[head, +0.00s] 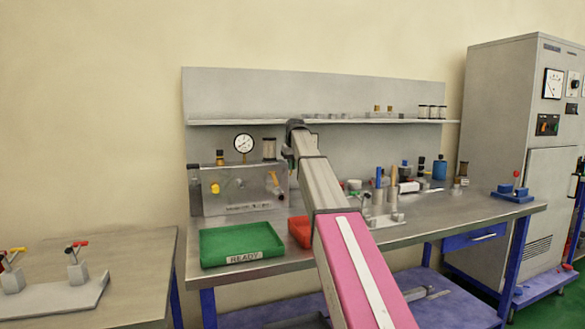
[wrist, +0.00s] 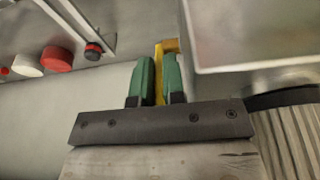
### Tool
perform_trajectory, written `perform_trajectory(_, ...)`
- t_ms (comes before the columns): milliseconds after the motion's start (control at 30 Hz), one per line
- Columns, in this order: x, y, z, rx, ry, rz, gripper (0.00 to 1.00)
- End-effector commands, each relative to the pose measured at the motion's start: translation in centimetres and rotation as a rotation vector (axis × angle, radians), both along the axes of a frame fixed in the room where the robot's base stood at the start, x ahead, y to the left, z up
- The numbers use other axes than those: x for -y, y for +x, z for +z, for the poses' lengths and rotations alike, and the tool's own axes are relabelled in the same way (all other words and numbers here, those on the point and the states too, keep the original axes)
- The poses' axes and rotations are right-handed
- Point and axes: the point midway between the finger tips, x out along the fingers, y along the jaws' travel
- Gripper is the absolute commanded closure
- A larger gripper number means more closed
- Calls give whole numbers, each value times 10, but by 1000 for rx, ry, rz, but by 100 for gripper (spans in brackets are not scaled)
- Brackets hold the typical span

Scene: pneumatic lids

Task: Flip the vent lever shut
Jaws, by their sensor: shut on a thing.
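A yellow lever (wrist: 159,66) stands between the two green fingers of my gripper (wrist: 157,76) in the wrist view. The fingers are shut on it, and its bent orange-yellow end shows just beyond their tips. In the head view, an orange-yellow lever (head: 273,178) shows on the right part of the grey panel box (head: 235,200), just left of my arm. My gripper is hidden behind my arm there. I cannot tell the lever's exact angle.
A pressure gauge (head: 243,143) stands above the panel box. A green READY tray (head: 207,248) and a red tray (head: 299,231) sit in front of it. In the wrist view, a grey box edge (wrist: 245,68) is close on the right. Red and white round parts lie left.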

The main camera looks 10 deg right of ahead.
Motion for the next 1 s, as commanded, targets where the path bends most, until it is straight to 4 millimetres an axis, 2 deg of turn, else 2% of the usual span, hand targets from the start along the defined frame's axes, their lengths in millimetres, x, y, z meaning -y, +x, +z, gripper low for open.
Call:
perform_trajectory(300, -1, 6, 1, -106, -23, -1, 100)
perform_trajectory(800, -1, 6, 0, -122, -26, 0, 100)
perform_trajectory(833, -1, 6, 0, -122, -25, 1, 83)
perform_trajectory(867, -1, 6, 0, -122, -25, 1, 79)
perform_trajectory(1000, -1, 6, 0, -122, -25, 1, 79)
